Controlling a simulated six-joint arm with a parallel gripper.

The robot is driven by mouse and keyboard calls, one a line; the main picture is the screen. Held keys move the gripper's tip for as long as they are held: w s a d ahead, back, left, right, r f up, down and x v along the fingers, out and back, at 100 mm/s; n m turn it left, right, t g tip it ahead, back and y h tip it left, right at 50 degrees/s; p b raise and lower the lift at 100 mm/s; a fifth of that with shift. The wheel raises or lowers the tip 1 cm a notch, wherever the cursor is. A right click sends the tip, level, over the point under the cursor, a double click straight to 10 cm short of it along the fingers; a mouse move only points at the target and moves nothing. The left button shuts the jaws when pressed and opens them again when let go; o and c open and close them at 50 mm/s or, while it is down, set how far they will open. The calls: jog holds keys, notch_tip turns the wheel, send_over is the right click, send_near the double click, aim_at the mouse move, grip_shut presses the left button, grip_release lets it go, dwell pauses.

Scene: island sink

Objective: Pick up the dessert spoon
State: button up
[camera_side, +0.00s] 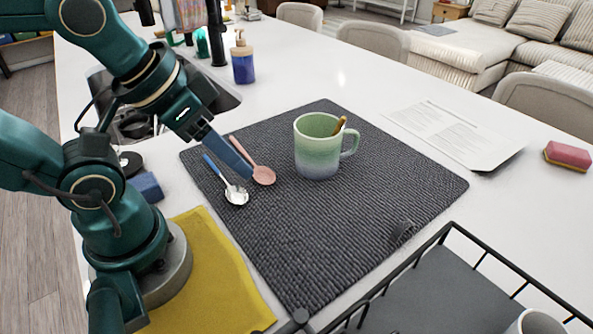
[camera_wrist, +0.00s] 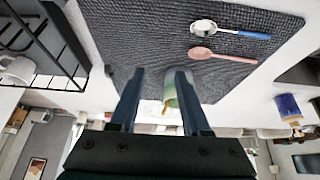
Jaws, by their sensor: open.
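A metal spoon with a blue handle (camera_side: 236,195) and a pink spoon (camera_side: 263,175) lie side by side on the dark ribbed mat (camera_side: 330,240). I cannot tell which is called the dessert spoon. A green-to-blue mug (camera_side: 316,155) stands on the mat, with a gold-brown handle (camera_side: 339,125) sticking out. My gripper (camera_side: 247,175) is open and empty, its fingers appearing over the pink spoon in the side view. In the wrist view the blue-handled spoon (camera_wrist: 203,27) and pink spoon (camera_wrist: 202,53) lie beyond my fingers (camera_wrist: 160,72), to the right; the right finger partly hides the mug (camera_wrist: 171,93).
A black wire rack (camera_side: 440,290) stands at the front right. A yellow cloth (camera_side: 215,275) lies by my base, near a blue sponge (camera_side: 147,187). A soap bottle (camera_side: 243,62) stands by the sink (camera_side: 215,100). Papers (camera_side: 455,135) and a pink sponge (camera_side: 568,156) lie right.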

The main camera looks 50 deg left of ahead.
jog(key=shift+o, duration=0.4)
